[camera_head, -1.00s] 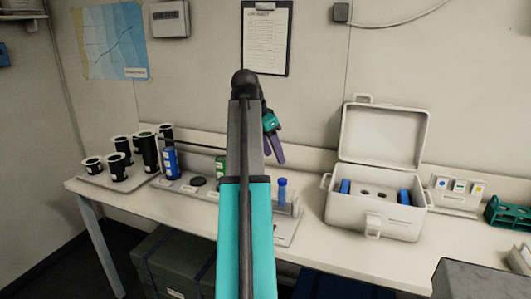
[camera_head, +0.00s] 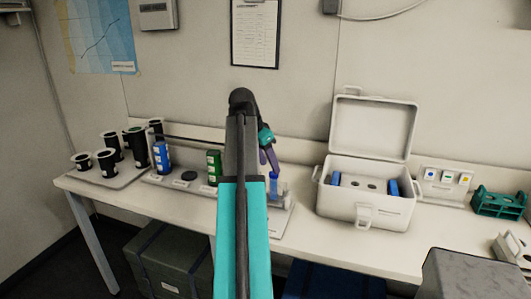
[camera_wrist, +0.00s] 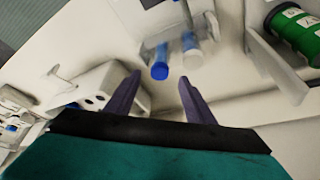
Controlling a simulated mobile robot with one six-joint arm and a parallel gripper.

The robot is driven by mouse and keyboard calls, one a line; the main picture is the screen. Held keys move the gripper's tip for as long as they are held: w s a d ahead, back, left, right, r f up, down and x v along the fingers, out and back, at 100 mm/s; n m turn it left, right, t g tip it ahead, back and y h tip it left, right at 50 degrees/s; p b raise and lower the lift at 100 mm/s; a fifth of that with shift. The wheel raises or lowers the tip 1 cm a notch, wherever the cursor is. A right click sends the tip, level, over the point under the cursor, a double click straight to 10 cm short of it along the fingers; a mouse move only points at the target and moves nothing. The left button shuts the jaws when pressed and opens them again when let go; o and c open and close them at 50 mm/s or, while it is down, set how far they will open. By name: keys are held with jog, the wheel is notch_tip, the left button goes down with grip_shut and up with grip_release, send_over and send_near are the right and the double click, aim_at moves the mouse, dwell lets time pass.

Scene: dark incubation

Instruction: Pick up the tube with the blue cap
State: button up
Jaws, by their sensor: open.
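The blue-capped tube (camera_head: 273,184) stands in a pale holder on the bench, just right of my arm in the head view. In the wrist view its blue cap (camera_wrist: 160,70) lies ahead of the gap between the fingertips. A second, paler tube-like piece with some blue (camera_wrist: 190,46) is beside it there; I cannot tell its cap. My gripper (camera_head: 269,158) is open and empty, its purple fingers just above the tube top in the head view. The wrist view shows both fingers (camera_wrist: 160,80) apart with nothing between them. My arm hides part of the holder.
A green-labelled reel (camera_head: 214,167) and a blue-labelled one (camera_head: 161,157) stand left of my arm. An open white case (camera_head: 338,204) stands to the right, with a teal rack (camera_head: 499,203) beyond. Black reels (camera_head: 107,161) fill the far left. The front bench strip is clear.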

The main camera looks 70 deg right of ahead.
aim_at(274, 187)
jog(key=shift+p+x, duration=0.4)
jog(key=shift+x, duration=2.85)
jog(key=c, duration=1.2)
jog(key=shift+o, duration=0.2)
jog(key=shift+d, duration=0.2)
jog(key=o, duration=1.1)
jog(key=shift+r, duration=0.15)
